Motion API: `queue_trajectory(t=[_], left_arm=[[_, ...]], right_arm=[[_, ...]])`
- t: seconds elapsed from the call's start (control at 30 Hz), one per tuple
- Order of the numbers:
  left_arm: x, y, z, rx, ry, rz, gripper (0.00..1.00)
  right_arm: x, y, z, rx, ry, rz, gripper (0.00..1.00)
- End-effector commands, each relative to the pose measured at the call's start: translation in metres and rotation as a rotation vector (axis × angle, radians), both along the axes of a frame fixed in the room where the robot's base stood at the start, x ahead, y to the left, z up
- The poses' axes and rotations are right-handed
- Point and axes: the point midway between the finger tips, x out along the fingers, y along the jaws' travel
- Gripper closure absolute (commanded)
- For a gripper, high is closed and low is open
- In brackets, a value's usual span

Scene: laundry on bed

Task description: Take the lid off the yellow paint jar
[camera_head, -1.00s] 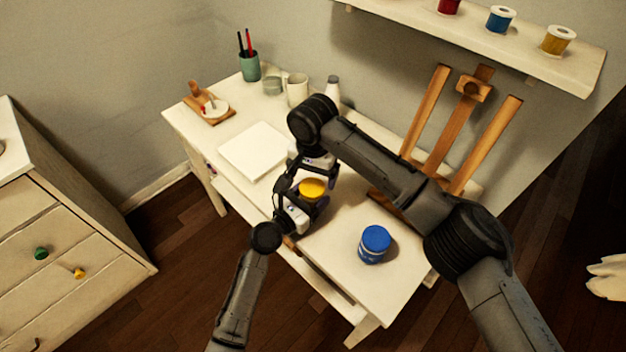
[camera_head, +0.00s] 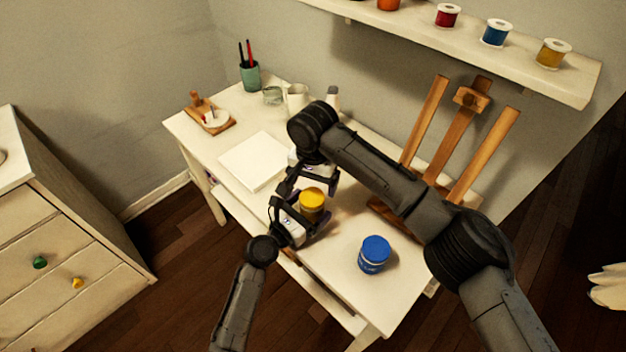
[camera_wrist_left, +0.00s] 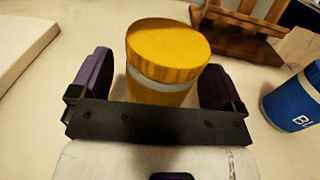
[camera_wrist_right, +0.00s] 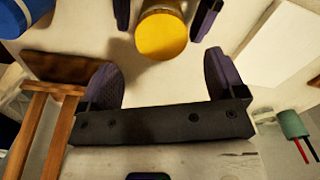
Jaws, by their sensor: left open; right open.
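The yellow paint jar (camera_head: 313,200) stands upright near the table's front edge. Its yellow lid (camera_wrist_left: 167,48) sits on top, with a pale band below it in the left wrist view. My left gripper (camera_head: 304,212) is open, with one finger on each side of the jar's body and visible gaps. My right gripper (camera_head: 314,181) is open and empty just behind the jar. In the right wrist view the lid (camera_wrist_right: 161,36) lies beyond the right fingers, between the left gripper's fingers. The jar's lower body is partly hidden in the head view.
A blue jar (camera_head: 374,254) stands to the right on the table. A wooden easel (camera_head: 455,135) is behind it. A white pad (camera_head: 252,161) lies left of the grippers. A cup with brushes (camera_head: 250,76), mugs and a small board stand at the back left.

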Motion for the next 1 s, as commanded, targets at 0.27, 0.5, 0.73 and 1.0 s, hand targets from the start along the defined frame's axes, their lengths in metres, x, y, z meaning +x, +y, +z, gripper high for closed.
queue_trajectory(t=[0.27, 0.5, 0.73, 1.0], left_arm=[[-0.04, 0.037, 0.001, 0.002, 0.002, 0.001, 0.06], [-0.072, 0.065, 0.001, 0.002, 0.002, 0.0, 0.06], [-0.089, 0.081, 0.0, 0.0, 0.001, 0.0, 0.05], [-0.094, 0.086, 0.0, 0.001, 0.0, 0.0, 0.05]], right_arm=[[0.0, 0.0, 0.017, 0.0, 0.0, 0.0, 0.11], [0.0, 0.0, 0.025, 0.0, 0.0, 0.0, 0.11], [0.0, 0.0, 0.028, 0.0, 0.0, 0.0, 0.11], [0.0, 0.0, 0.028, 0.0, 0.0, 0.0, 0.11]])
